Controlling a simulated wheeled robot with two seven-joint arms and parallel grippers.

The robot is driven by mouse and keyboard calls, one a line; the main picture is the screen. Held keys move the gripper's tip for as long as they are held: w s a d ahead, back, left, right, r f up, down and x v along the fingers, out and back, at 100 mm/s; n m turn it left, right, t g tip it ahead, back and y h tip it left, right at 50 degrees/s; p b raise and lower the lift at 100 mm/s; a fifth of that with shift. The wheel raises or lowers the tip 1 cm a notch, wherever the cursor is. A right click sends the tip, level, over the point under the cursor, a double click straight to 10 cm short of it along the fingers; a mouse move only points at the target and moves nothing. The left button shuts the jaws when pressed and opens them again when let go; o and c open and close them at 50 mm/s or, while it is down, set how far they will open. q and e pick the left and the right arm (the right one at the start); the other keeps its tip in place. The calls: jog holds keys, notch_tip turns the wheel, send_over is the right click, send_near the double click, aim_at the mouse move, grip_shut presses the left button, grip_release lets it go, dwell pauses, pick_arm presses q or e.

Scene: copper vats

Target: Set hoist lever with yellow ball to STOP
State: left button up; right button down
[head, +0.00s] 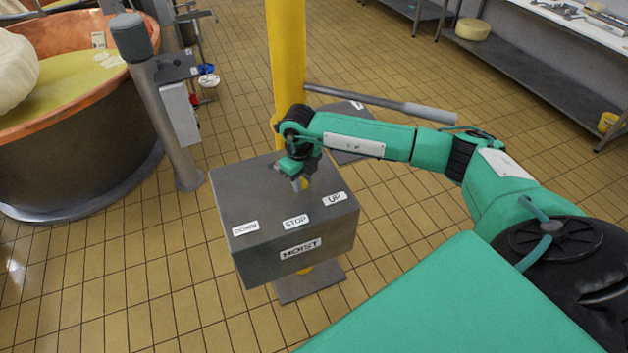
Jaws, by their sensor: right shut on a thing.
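The grey hoist control box (240,195) stands in front of a yellow post. Its top carries the labels DOWN (245,228), STOP (296,222) and UP (335,198), and its front reads HOIST. My right gripper (300,184) points down over the box top, behind the STOP and UP labels, shut on the lever's yellow ball (303,185). Only a small yellow patch of the ball shows between the fingers. The lever's shaft is hidden, so its exact setting cannot be told. My left gripper is out of view.
The yellow post (287,60) rises behind the box, with a grey bar (385,103) reaching right from it. A copper vat (80,150) and a grey pillar (160,110) stand at left. A long bench (540,90) runs along the right wall. Tiled floor lies open between.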

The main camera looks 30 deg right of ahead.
jog(key=a+m, duration=0.1)
jog(key=a+m+b, duration=0.1)
jog(key=shift+s+a+f, duration=0.15)
jog(key=shift+a, duration=0.2)
jog(key=shift+a+m+b, duration=1)
jog(key=shift+a+m, duration=0.45)
jog(key=shift+m, duration=0.05)
jog(key=shift+r, duration=0.2)
jog(key=c, duration=1.1)
grip_release()
notch_tip(320, 180, up, 14)
jog(key=b, duration=0.4)
jog(key=shift+a, duration=0.15)
jog(key=shift+f, duration=0.15)
